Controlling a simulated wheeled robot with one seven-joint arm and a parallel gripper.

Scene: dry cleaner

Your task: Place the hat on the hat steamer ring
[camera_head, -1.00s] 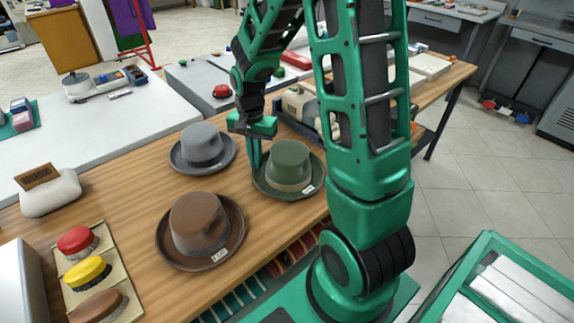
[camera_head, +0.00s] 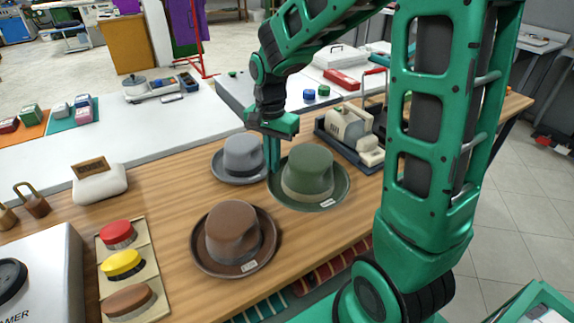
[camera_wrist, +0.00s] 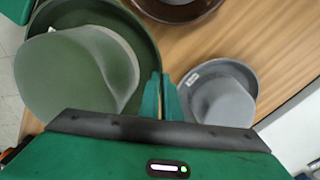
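A green hat (camera_head: 310,170) with a paler band and a white tag is at the right of the hat group. My gripper (camera_head: 273,160) is at its left brim, fingers close together on the edge. In the wrist view the green hat (camera_wrist: 75,70) looks much larger than the other hats, so it appears raised off the table. The fingertips (camera_wrist: 161,95) meet its brim. The hat steamer (camera_head: 40,285), a grey box with partly visible lettering, is cut off at the lower left. Its dark ring (camera_head: 10,280) shows only in part.
A grey hat (camera_head: 242,155) and a brown hat (camera_head: 232,232) lie on the wooden table (camera_head: 175,190). Brushes on a tray (camera_head: 127,265) stand between the brown hat and steamer. A white block (camera_head: 100,182) sits behind. A garment-steamer-like device (camera_head: 350,130) is behind right.

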